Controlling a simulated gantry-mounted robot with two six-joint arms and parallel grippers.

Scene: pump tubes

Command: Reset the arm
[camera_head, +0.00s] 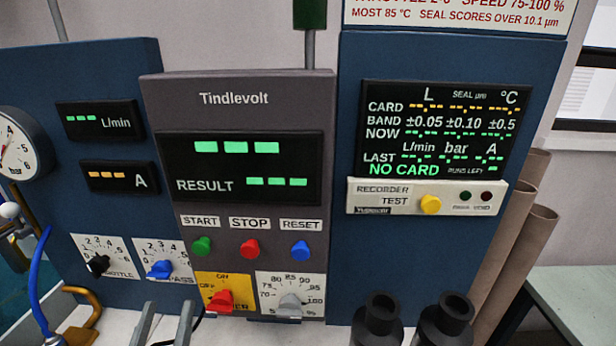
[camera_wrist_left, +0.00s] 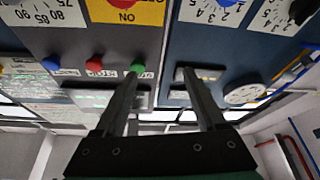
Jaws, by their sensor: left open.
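My left gripper (camera_head: 166,318) shows at the bottom edge of the head view, below the throttle and bypass dials. Its two grey fingers are apart with nothing between them. In the left wrist view the open fingers (camera_wrist_left: 160,76) stand before the panel, which appears upside down. They look apart from the panel's knobs and buttons, though the exact distance cannot be told. My right gripper is in neither view.
The Tindlevolt panel (camera_head: 239,98) has green, red and blue buttons, with a red power knob (camera_head: 220,300) below. A recorder screen (camera_head: 445,130) reads NO CARD. Two black fittings (camera_head: 380,322) (camera_head: 445,322) stand at front right. Blue hose (camera_head: 38,290) is at left.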

